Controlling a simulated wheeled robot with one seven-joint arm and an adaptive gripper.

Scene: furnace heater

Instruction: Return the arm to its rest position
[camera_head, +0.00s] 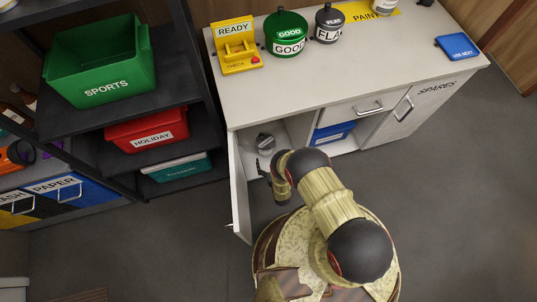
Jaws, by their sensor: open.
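My arm reaches up from my round base in the lower middle of the view, its gold and black links bent toward the open cabinet. My gripper (262,169) is at the end of the arm, small and dark, at the cabinet's open left compartment. Its jaws are open, and I see nothing held between them. A small grey-lidded can (265,142) stands in that compartment, just beyond the gripper and apart from it.
The white cabinet (345,80) has its left door (238,185) swung open, left of my arm. A blue bin (334,132) sits in its middle opening. The counter holds a yellow READY stand (236,48) and labelled cans. Dark shelves (130,108) stand left. Floor right is clear.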

